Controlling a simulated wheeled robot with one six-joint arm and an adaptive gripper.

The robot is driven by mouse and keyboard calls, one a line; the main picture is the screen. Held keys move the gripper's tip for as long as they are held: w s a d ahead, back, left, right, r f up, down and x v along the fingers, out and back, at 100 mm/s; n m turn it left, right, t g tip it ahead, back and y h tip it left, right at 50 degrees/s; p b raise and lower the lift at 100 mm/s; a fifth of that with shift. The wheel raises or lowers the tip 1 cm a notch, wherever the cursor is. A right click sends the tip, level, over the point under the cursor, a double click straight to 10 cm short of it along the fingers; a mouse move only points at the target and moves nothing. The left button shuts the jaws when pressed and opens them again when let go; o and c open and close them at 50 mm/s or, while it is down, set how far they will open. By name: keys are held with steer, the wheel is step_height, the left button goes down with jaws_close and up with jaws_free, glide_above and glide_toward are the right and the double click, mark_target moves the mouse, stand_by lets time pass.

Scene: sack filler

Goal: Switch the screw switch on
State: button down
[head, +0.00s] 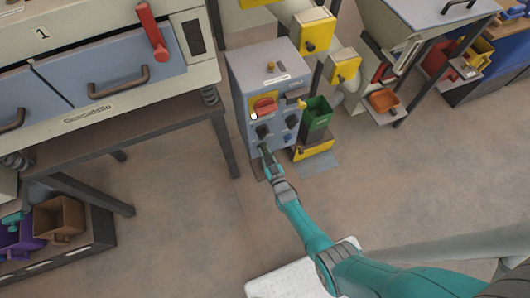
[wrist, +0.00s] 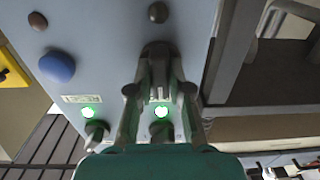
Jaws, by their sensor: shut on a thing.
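My gripper (head: 265,149) is at the lower left of that front. In the wrist view my gripper (wrist: 158,80) is shut on a dark knob (wrist: 157,48), its fingers on either side of it. The labels are too small to read, so I cannot tell which knob is the screw switch.
A red rotary handle (head: 264,105) on a yellow plate is on the box front. A blue button (wrist: 57,67) is on the panel. A green bin (head: 316,115) stands right of the box. A table leg (head: 224,146) is close on the left. Open floor lies in front.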

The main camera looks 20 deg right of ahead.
steer(key=m, duration=0.4)
steer(key=shift+m, duration=2.2)
steer(key=c, duration=1.1)
jaws_free()
steer(key=shift+s, duration=0.1)
steer(key=s, duration=1.1)
steer(key=shift+s, duration=0.4)
